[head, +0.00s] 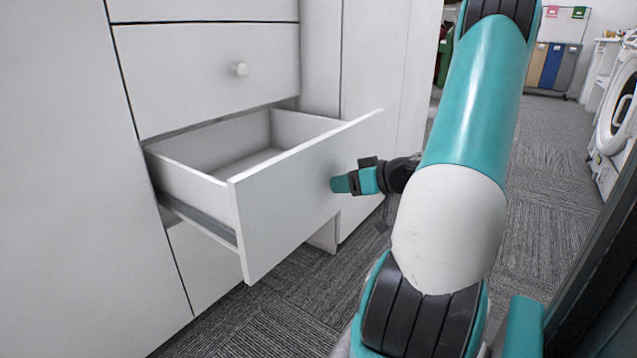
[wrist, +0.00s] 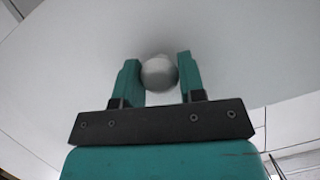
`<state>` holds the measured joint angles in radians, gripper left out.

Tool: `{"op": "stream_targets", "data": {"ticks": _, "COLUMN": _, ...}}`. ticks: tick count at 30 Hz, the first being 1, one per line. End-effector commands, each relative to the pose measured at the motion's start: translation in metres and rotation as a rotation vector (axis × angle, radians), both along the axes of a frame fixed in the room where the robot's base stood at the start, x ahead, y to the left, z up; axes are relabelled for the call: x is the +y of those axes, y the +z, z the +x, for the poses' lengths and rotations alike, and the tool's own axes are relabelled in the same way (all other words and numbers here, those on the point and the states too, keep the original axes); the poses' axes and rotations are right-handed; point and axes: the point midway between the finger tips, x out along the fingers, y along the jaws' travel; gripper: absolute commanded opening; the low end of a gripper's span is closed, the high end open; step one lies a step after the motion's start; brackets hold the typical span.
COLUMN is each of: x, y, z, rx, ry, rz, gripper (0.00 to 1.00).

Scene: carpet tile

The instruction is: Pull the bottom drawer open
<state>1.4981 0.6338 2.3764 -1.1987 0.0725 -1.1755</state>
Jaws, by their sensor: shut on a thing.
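The bottom drawer (head: 290,212) of the white cabinet stands pulled out, and its empty inside shows from above. My gripper (head: 338,184) is at the drawer's front panel, on the right part of it as seen in the head view. In the wrist view my gripper (wrist: 160,80) has its two teal fingers on either side of the drawer's round white knob (wrist: 159,73), shut on it. In the head view the knob is hidden behind the fingers.
A closed drawer (head: 205,75) with a round knob sits above the open one. Tall white cabinet panels (head: 62,180) flank it. Grey carpet (head: 545,190) is clear to the right. A white washing machine (head: 615,125) and coloured bins (head: 552,66) stand farther off.

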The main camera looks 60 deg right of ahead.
Motion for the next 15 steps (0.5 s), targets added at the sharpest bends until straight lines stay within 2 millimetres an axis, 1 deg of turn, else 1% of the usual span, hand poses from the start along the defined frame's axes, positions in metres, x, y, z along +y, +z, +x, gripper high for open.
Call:
{"op": "stream_targets", "data": {"ticks": 1, "x": -0.0011, "y": -0.0005, "z": -0.0052, "rx": 0.0, "ry": -0.004, "rz": 0.003, "gripper": 0.0}}
{"op": "stream_targets", "data": {"ticks": 5, "x": -0.0019, "y": -0.0003, "z": -0.0113, "rx": 0.0, "ry": -0.005, "rz": 0.003, "gripper": 0.0}}
{"op": "stream_targets", "data": {"ticks": 15, "x": -0.0018, "y": -0.0001, "z": -0.0117, "rx": 0.001, "ry": -0.004, "rz": 0.002, "gripper": 0.0}}
